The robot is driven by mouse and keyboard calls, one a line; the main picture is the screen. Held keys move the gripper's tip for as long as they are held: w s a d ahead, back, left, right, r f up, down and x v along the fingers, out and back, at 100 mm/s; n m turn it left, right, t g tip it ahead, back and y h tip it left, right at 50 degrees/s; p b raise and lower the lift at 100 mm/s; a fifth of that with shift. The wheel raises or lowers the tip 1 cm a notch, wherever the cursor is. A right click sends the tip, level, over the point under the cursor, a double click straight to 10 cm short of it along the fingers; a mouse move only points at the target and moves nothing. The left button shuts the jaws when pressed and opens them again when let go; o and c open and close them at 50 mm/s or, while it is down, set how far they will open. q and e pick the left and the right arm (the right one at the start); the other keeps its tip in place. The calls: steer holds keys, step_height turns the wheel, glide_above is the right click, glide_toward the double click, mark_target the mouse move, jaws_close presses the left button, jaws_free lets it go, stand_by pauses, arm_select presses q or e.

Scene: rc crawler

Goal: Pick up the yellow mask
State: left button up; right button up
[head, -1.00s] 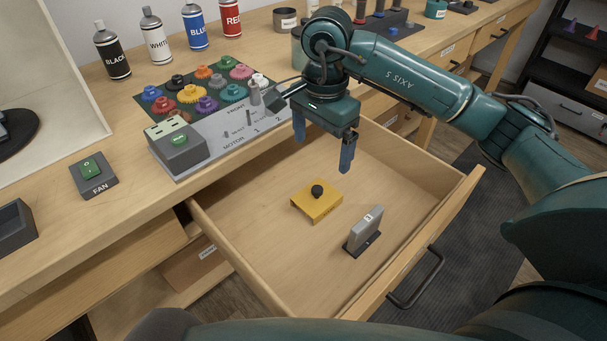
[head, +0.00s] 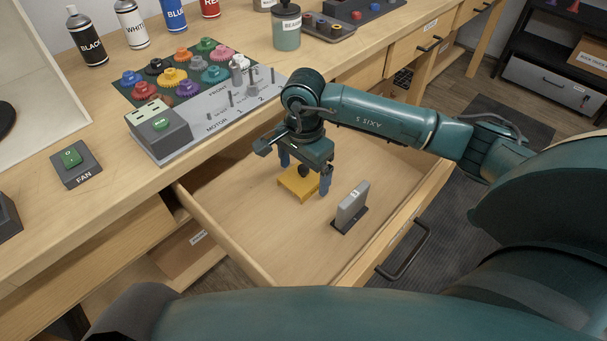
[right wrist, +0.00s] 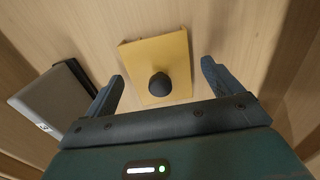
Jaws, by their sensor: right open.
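The yellow mask (head: 297,186) is a flat yellow plate with a black knob on top. It lies on the floor of the open drawer (head: 252,228). It also shows in the right wrist view (right wrist: 150,52), with its black knob (right wrist: 160,86) between the fingers and a little ahead of them. My right gripper (head: 304,178) is open and points down over the mask, its blue fingers on either side of the knob. In the right wrist view the gripper (right wrist: 162,80) holds nothing. My left gripper is not in view.
A grey block in a dark stand (head: 351,205) is in the drawer, right of the mask. The drawer's front wall (head: 400,217) is near. The motor board (head: 215,112) with colored gears and the fan switch (head: 76,164) are on the bench above.

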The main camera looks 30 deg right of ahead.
steer(key=shift+f, duration=0.15)
steer(key=c, duration=1.1)
steer(key=shift+o, duration=0.2)
